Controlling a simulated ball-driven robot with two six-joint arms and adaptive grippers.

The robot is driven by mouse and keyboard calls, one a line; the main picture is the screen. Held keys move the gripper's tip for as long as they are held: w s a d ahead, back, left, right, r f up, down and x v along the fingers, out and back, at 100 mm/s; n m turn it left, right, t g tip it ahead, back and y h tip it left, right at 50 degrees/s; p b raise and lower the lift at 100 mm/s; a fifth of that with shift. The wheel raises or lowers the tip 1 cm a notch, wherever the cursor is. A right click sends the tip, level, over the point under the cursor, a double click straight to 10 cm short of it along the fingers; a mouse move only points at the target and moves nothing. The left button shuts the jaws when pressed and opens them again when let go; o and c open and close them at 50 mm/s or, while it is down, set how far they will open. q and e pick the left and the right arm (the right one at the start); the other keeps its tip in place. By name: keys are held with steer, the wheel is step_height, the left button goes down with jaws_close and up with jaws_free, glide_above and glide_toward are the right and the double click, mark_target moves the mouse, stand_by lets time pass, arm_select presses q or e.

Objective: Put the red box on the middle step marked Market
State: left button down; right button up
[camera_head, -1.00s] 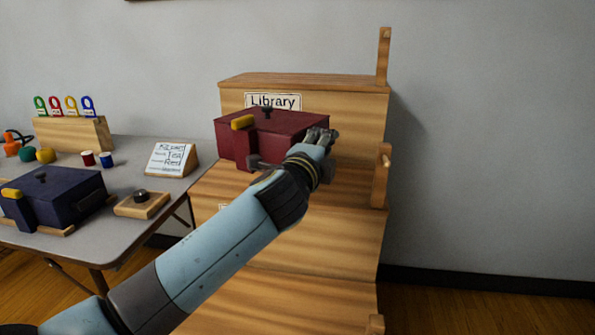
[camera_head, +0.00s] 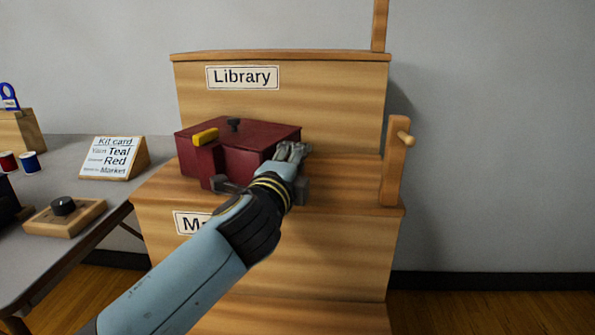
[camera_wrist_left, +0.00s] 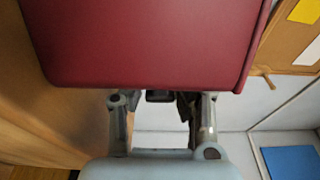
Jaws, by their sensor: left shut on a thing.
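The red box (camera_head: 232,160) is upright with its lid shut, a yellow piece and a dark knob on top. My left gripper (camera_head: 290,160) is shut on it at its near right side, and the arm hides part of that side. In the left wrist view the red box (camera_wrist_left: 150,45) fills the top, just beyond my gripper's fingers (camera_wrist_left: 160,112). The box is at the middle step (camera_head: 345,185), below the Library sign (camera_head: 242,77). I cannot tell whether it touches the step.
A post with a peg (camera_head: 394,160) stands at the middle step's right end. The upper riser is close behind the box. A grey table (camera_head: 75,225) at left holds a kit card (camera_head: 113,158), spools and a wooden block with a dark knob (camera_head: 63,215).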

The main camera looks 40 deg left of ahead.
arm_select(q)
steer(key=shift+d+r, duration=0.1)
steer(key=shift+r, duration=0.05)
steer(key=c, duration=1.5)
jaws_free()
steer(key=shift+f, duration=0.2)
steer(key=shift+c, duration=0.2)
steer(key=o, duration=0.4)
steer(key=shift+r, duration=0.1)
steer(key=shift+s+r, duration=0.1)
steer(key=shift+s, duration=0.05)
steer(key=v, duration=1.1)
steer(key=shift+s+d, duration=0.15)
steer(key=shift+s, duration=0.25)
